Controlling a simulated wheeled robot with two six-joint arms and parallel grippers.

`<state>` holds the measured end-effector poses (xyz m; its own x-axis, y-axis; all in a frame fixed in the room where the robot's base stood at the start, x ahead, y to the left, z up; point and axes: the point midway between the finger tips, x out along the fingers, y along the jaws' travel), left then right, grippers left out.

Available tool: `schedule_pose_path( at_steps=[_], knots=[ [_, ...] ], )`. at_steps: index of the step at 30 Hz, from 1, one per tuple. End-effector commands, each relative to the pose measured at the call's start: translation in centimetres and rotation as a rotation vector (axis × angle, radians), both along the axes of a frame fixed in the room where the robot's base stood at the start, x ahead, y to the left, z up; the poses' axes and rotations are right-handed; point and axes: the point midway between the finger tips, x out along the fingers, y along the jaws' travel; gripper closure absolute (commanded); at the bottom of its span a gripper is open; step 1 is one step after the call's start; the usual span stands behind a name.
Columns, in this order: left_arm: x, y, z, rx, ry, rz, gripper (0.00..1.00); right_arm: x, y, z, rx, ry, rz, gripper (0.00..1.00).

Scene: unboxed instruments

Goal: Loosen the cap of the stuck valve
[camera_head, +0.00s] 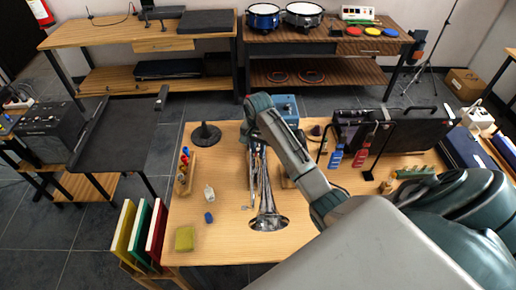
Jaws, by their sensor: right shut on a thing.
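A silver trumpet (266,205) lies on the wooden table (228,240), its bell toward the near side and its valves toward the far side. My right arm reaches in from the lower right across the table. My right gripper (251,142) is over the trumpet's valve section and is shut at the valves. The stuck valve and its cap are too small and too covered by my wrist to see clearly. I cannot tell whether the cap has turned. My left gripper is not in view.
A black cone-shaped stand (205,135), a small rack of coloured bottles (184,172), a white bottle (209,193), a blue item (209,217) and a yellow-green cloth (184,239) are left of the trumpet. A blue box (285,107) is behind. Free table lies around the bell.

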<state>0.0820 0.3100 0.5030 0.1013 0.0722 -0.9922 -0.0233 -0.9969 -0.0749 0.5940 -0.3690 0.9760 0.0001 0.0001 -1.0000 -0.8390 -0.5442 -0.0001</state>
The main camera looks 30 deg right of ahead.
Motion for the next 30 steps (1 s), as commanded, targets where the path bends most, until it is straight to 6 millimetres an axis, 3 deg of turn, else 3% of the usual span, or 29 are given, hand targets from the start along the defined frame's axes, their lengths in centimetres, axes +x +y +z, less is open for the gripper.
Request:
schedule_pose_path(
  at_steps=[11, 24, 25, 26, 30],
  knots=[
    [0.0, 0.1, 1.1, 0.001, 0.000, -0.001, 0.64, 0.0, 0.0, 0.1, -0.001, -0.001, 0.108, 0.96],
    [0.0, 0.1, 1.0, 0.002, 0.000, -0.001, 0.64, 0.0, 0.0, 0.0, -0.002, -0.001, 0.683, 0.96],
    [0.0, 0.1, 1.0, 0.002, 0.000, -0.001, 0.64, 0.0, 0.0, 0.0, -0.002, -0.001, 0.687, 0.76],
    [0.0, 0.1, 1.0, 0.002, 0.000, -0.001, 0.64, 0.0, 0.0, 0.0, -0.002, -0.001, 0.684, 0.70],
    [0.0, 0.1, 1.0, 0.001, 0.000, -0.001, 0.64, 0.0, 0.0, 0.0, -0.001, -0.001, 0.682, 0.68]
  ],
)
